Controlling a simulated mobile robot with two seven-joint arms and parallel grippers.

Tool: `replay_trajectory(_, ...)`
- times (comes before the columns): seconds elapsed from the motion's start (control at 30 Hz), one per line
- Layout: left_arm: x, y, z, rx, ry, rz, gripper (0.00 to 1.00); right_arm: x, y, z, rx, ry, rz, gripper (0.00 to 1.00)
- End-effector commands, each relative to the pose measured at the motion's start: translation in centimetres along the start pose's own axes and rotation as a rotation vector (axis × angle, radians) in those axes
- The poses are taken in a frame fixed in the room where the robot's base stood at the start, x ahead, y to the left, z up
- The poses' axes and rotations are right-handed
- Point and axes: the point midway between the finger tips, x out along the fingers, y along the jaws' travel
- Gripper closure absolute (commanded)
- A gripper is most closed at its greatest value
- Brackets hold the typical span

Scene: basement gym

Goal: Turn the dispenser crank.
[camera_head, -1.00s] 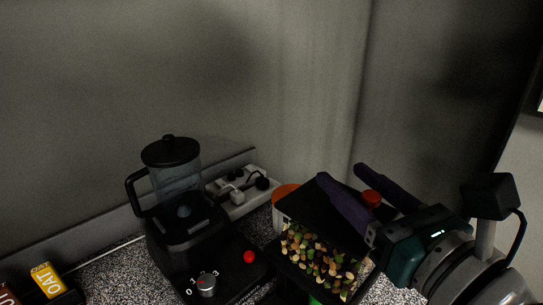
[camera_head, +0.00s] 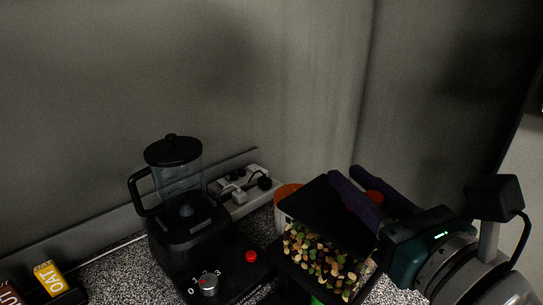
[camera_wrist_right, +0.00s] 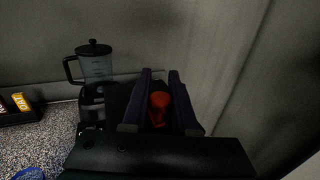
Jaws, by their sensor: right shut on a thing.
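The dispenser (camera_head: 322,265) stands on the counter at the lower right of the head view. It has a black top and a clear front full of mixed green, brown and cream pieces. The crank's red knob (camera_head: 374,196) shows between the dark purple fingers of my right gripper (camera_head: 344,171), which reaches in from the right. In the right wrist view the red knob (camera_wrist_right: 158,106) sits between the two fingers (camera_wrist_right: 160,72), and the gripper is shut on it. The rest of the crank is hidden behind the gripper. My left gripper is not in view.
A black blender (camera_head: 185,215) with a clear jug stands left of the dispenser. Behind are a power strip (camera_head: 245,193) with plugs and a white tub with an orange rim (camera_head: 286,192). A yellow OAT box (camera_head: 48,279) is at far left. Walls close off the back.

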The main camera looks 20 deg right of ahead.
Motion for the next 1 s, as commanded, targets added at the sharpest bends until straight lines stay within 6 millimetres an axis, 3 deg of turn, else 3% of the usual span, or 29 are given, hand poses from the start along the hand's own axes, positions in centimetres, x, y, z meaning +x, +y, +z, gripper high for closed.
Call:
replay_trajectory(0.37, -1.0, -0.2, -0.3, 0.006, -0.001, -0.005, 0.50, -0.2, 0.2, 0.2, 0.007, 0.000, -0.160, 1.00)
replay_trajectory(0.67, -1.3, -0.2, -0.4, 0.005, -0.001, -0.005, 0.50, -0.5, 0.5, 0.0, 0.009, 0.001, -0.431, 1.00)
replay_trajectory(1.0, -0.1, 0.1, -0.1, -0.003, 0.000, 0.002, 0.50, -0.8, 0.9, -0.1, 0.006, -0.001, -0.740, 1.00)
